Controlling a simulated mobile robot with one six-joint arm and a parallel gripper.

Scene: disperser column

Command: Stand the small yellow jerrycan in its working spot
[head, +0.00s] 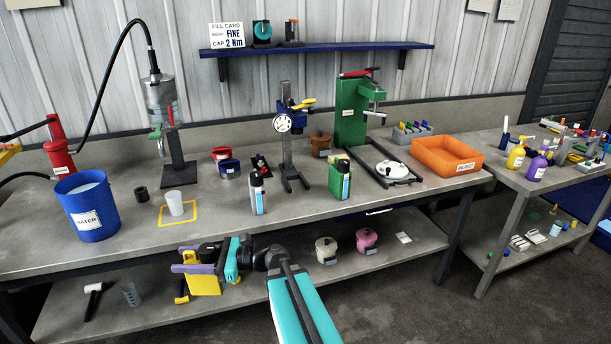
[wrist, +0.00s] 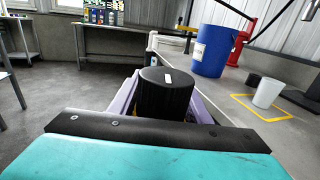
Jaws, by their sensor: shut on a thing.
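The small yellow jerrycan (head: 205,285) is held by my gripper (head: 184,262) in front of the bench's front edge, below the top's level. The purple fingers close around its upper part. In the wrist view a black cap-like cylinder (wrist: 166,95) stands between the fingers of my gripper (wrist: 165,84); most of the yellow body is hidden there. A yellow square outline (head: 179,222) marks the left part of the bench top, with a white cup (head: 175,204) standing inside it. The outline (wrist: 277,119) and cup (wrist: 267,93) also show in the wrist view.
A blue water bucket (head: 86,206) stands left of the outline and a dispenser stand (head: 178,177) behind it. Bench top is clear between outline and bottle.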

